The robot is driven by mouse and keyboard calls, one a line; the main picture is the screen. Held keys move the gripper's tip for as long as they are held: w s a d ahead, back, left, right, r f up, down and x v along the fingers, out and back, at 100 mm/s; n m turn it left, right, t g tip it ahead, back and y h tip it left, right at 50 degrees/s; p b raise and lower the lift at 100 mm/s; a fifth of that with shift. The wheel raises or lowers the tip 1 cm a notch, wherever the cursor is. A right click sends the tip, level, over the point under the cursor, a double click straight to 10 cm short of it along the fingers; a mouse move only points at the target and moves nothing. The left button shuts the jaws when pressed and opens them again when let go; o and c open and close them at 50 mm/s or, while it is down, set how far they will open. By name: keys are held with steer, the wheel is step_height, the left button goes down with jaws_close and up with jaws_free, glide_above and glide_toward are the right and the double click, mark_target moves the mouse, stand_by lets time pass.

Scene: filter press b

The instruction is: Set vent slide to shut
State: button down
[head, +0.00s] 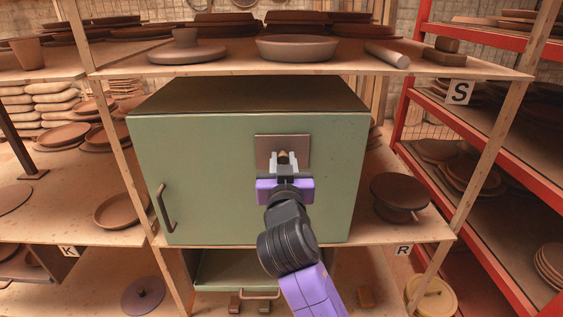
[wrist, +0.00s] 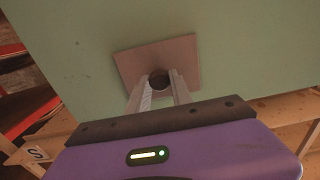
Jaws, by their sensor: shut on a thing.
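A green cabinet (head: 200,160) stands on the middle shelf, with a brown square plate (head: 265,145) on the upper right of its front. A small round dark knob (wrist: 159,78) sticks out of the plate; the knob also shows between my fingertips in the head view (head: 284,157). My gripper (head: 284,164) is shut on this knob, with one finger on each side. In the wrist view the fingers (wrist: 158,90) reach up to the plate (wrist: 150,60), and the knob sits between their tips. No slot or marking for the slide's setting can be made out.
A vertical handle (head: 165,207) is on the cabinet's left side. A shelf (head: 300,66) with clay dishes runs just above. A stacked brown pot (head: 400,195) stands right of the cabinet. Red racks (head: 470,130) are further right. A green drawer (head: 240,272) is below.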

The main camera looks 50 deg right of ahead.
steer(key=c, duration=1.1)
jaws_free()
steer(key=shift+s+d, duration=0.2)
steer(key=shift+d, duration=0.05)
steer(key=shift+c, duration=0.2)
steer(key=shift+a, duration=0.1)
steer(key=shift+a, duration=0.2)
steer(key=b+v, duration=0.2)
steer(key=v, duration=0.5)
steer(key=shift+s, duration=0.2)
steer(key=shift+a, duration=0.1)
